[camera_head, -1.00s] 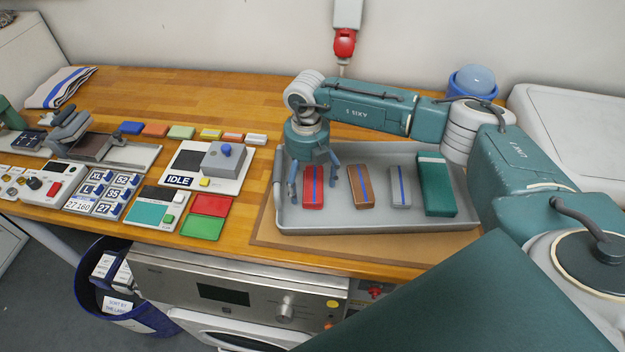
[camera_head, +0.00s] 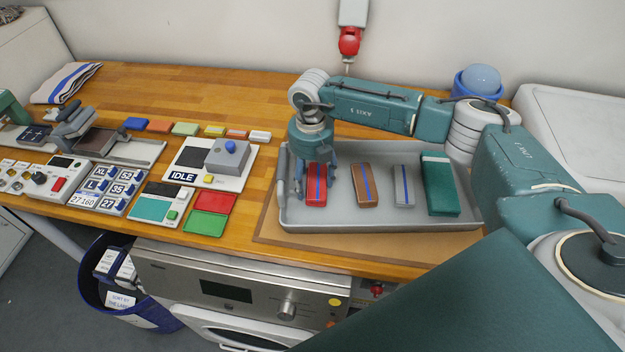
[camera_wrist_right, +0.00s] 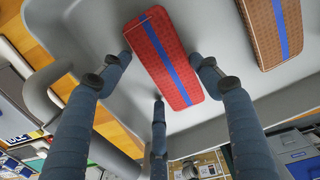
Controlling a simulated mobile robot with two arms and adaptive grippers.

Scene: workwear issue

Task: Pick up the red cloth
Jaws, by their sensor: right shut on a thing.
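The red cloth (camera_head: 316,192) is a folded red block with a blue stripe at the left end of the grey tray (camera_head: 350,224). My right gripper (camera_head: 315,182) is over it with its fingers closed in on its sides. In the right wrist view the red cloth (camera_wrist_right: 165,62) lies between the blue fingers of my gripper (camera_wrist_right: 166,75), with fingertips at its left and right edges. The cloth appears to rest on the tray floor. My left gripper is not in view.
To the right in the tray are a brown folded cloth (camera_head: 366,190), a grey one (camera_head: 403,190) and a larger green one (camera_head: 438,188). The tray wall stands close to the gripper's left. Red and green pads (camera_head: 206,222) lie left of the tray.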

